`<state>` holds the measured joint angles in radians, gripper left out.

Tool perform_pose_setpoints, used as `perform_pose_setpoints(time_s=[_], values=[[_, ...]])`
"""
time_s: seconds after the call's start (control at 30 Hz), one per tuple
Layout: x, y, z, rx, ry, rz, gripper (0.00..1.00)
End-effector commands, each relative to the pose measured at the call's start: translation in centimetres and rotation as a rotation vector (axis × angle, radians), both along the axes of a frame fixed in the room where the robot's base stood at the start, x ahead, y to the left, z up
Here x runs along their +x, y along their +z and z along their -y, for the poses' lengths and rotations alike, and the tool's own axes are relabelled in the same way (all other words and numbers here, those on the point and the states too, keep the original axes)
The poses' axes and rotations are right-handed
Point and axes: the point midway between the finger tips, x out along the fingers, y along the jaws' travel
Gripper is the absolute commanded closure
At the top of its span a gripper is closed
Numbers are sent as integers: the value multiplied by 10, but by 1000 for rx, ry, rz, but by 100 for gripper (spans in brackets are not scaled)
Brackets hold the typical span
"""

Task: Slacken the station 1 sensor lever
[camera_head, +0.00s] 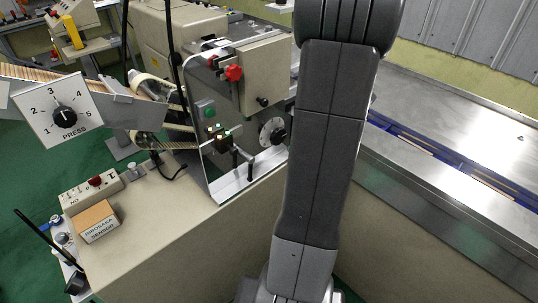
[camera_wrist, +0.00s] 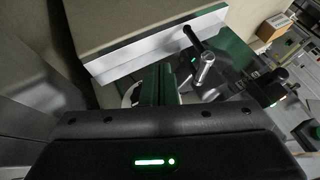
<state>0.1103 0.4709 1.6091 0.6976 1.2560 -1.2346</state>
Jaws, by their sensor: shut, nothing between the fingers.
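A small lever (camera_wrist: 203,66) with a black grip and a metal hub shows in the wrist view, right of and beyond my fingertips. I take it for the station 1 sensor lever, though I see no label on it. In the head view, a black lever (camera_head: 246,156) sits beside a dark sensor block (camera_head: 222,142) with green lights, on the machine's metal plate. My gripper (camera_wrist: 160,72) is shut and empty, its fingers pointing toward the white strip. A gap shows between the fingers and the lever. In the head view my arm hides the gripper.
A red knob (camera_head: 234,73), a black dial (camera_head: 272,131) and a green button (camera_head: 209,112) are on the machine around the levers. A PRESS dial panel (camera_head: 60,112) stands left. A cardboard box (camera_head: 97,221) sits on the beige top. A steel conveyor (camera_head: 455,120) runs right.

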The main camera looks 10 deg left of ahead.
Motion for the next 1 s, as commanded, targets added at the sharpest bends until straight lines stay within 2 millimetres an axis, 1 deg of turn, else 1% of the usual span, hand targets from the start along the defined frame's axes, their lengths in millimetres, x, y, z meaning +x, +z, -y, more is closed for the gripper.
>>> perform_pose_setpoints(time_s=[0.07,0.17,0.27,0.5,0.6,0.63,0.8,1.0], values=[[-1,-2,-4,10,3,-5,100],[-2,-11,-11,9,4,-8,100],[-2,-25,-22,8,5,-9,100],[-4,-67,-55,6,5,-10,100],[-6,-78,-67,5,5,-8,100],[-10,-74,-71,5,5,-5,100],[-24,-73,-87,5,4,-5,100],[-29,-73,-93,6,1,-4,100]])
